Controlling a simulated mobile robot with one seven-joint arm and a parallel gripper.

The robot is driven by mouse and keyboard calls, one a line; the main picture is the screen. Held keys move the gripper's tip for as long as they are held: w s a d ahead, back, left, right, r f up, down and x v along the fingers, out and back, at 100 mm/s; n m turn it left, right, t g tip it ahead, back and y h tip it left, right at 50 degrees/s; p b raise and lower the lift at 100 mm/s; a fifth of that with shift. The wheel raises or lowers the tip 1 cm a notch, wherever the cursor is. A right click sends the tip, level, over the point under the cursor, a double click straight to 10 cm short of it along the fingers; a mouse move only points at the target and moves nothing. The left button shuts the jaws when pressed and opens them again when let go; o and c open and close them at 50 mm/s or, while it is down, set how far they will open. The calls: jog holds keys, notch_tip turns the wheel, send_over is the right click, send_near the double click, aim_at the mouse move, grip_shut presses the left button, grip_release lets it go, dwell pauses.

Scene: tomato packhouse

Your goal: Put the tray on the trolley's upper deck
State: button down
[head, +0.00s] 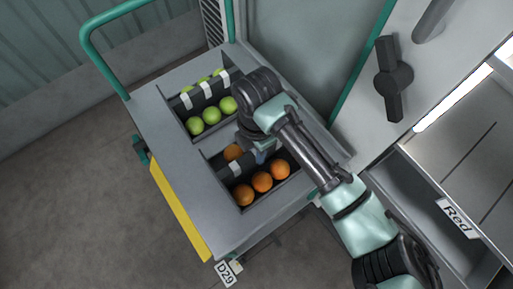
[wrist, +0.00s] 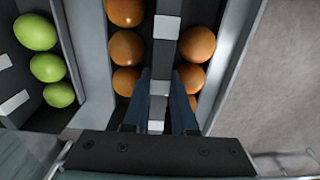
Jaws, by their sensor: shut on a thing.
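A dark tray (head: 227,173) of orange tomatoes lies in the front opening of the trolley's grey upper deck (head: 183,160). It has a dark centre bar with white patches, with tomatoes on both sides. My gripper (head: 259,153) reaches down over it from the right and is shut on the bar. In the wrist view the two fingers (wrist: 161,78) straddle the bar of the tray (wrist: 163,55). The tray looks level and low between the opening's walls. I cannot tell whether its underside touches the bottom. My arm hides part of its far right end.
A similar tray (head: 207,91) of green tomatoes sits in the rear opening. A green handle (head: 108,22) rises at the trolley's back left. Floor is clear at left.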

jog(key=shift+f, duration=0.1)
jog(key=c, duration=0.7)
grip_release()
notch_tip(320, 180, up, 12)
jog(key=shift+r+p, duration=0.15)
jog(key=shift+p, duration=0.3)
jog(key=shift+w+a, duration=0.1)
